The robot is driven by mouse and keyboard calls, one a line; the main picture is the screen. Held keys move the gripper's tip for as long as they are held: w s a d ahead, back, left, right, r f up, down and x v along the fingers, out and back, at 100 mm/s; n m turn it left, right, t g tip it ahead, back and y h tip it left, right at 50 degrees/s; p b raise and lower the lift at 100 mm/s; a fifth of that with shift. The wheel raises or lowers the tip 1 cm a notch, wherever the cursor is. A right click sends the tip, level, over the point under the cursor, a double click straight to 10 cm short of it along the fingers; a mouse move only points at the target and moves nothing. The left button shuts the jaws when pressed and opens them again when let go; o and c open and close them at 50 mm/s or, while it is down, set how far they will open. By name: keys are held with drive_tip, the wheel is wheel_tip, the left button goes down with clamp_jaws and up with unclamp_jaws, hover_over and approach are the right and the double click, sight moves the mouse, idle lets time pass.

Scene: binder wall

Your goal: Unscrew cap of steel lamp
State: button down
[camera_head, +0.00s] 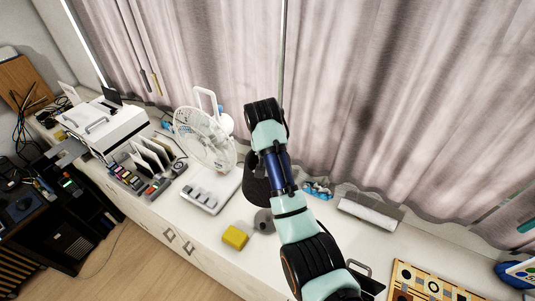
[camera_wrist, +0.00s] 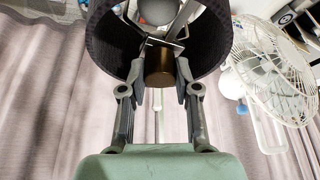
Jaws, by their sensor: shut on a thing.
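The lamp has a dark shade (camera_head: 254,184) and a grey round base (camera_head: 264,222) on the white counter, partly covered by my arm in the head view. The wrist view looks into the open shade (camera_wrist: 112,38). Inside it are thin metal struts, a grey rounded part (camera_wrist: 157,10) and a brown-bronze cylindrical cap (camera_wrist: 160,66). My gripper (camera_wrist: 160,76) is shut on the cap, one finger on each side of it, with the fingertips within the shade's rim. In the head view my fingers are hidden.
A white fan (camera_head: 205,138) stands left of the lamp, close to the shade. A white switch panel (camera_head: 212,188) and a yellow block (camera_head: 235,237) lie nearby on the counter (camera_head: 190,228). Curtains (camera_head: 400,100) hang behind. A patterned board (camera_head: 425,285) lies at right.

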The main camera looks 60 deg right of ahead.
drive_tip(key=n+t, duration=0.1)
drive_tip(key=n, duration=0.3)
drive_tip(key=shift+y, duration=0.3)
drive_tip(key=n+t+y, duration=0.1)
drive_tip(key=n, duration=0.2)
drive_tip(key=n+y, duration=0.1)
drive_tip(key=n, duration=0.1)
drive_tip(key=shift+s+d+n+t, duration=0.15)
drive_tip(key=shift+n+t, duration=0.25)
drive_tip(key=shift+n+y, duration=0.4)
drive_tip(key=shift+n, duration=0.8)
drive_tip(key=n+y, duration=0.1)
drive_tip(key=n, duration=0.3)
drive_tip(key=shift+y, duration=0.3)
